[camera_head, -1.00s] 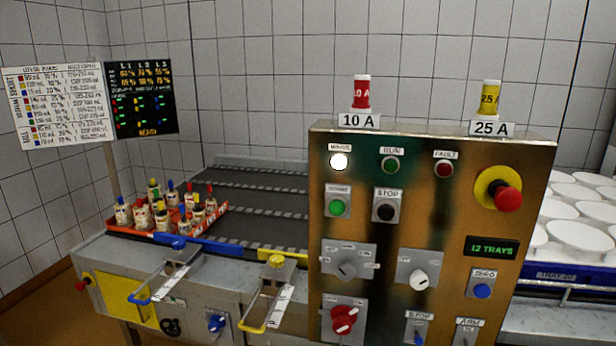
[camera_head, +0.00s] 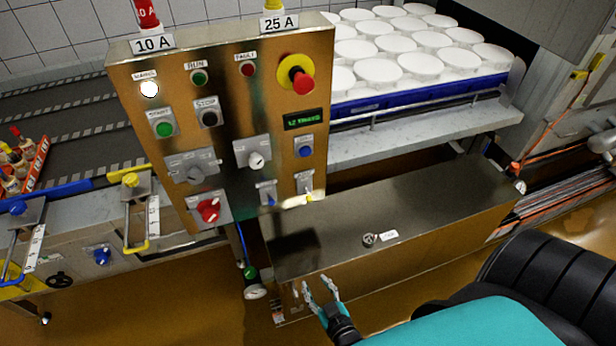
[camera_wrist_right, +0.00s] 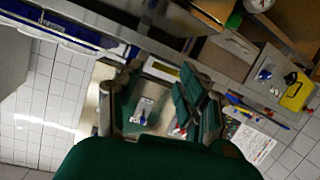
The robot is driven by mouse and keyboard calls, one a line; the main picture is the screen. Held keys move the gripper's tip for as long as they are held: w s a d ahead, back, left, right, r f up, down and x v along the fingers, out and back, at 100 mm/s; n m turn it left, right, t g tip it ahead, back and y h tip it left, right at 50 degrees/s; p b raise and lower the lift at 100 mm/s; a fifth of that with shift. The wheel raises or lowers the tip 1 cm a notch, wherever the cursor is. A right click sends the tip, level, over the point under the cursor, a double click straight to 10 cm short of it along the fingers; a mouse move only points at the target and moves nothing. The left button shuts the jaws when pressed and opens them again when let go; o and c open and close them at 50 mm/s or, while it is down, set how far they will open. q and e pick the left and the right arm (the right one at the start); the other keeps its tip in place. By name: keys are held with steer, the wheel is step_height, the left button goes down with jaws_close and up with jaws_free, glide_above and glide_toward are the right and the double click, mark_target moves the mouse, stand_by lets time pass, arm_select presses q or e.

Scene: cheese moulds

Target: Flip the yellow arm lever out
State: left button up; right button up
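The yellow-tipped arm lever (camera_head: 309,198) sits on its small plate at the lower right of the steel control panel (camera_head: 226,110). The lever points down, and its label is too small to read in full now. My right gripper (camera_head: 317,284) is below the panel, in front of the steel box, apart from the lever. Its two fingers are spread with nothing between them. In the right wrist view the fingers (camera_wrist_right: 155,98) are also apart, with a plate with a blue part (camera_wrist_right: 144,112) seen beyond them. My left gripper is out of view.
The steel box (camera_head: 400,215) juts out below the panel. White moulds (camera_head: 383,72) stand on a blue tray at the back right.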

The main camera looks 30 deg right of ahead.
mark_target(311, 203)
steer(key=w+d+r+m+t+h+p, duration=0.1)
steer(key=d+r+h, duration=0.1)
steer(key=r, duration=0.5)
steer(key=w+d+r+t+h+p, duration=0.1)
steer(key=d+r+t, duration=0.1)
steer(key=r, duration=0.4)
arm_select(q)
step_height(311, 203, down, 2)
steer(key=b, duration=0.6)
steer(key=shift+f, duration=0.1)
arm_select(e)
steer(key=x, duration=1.7)
steer(key=shift+d, duration=0.15)
jaws_close()
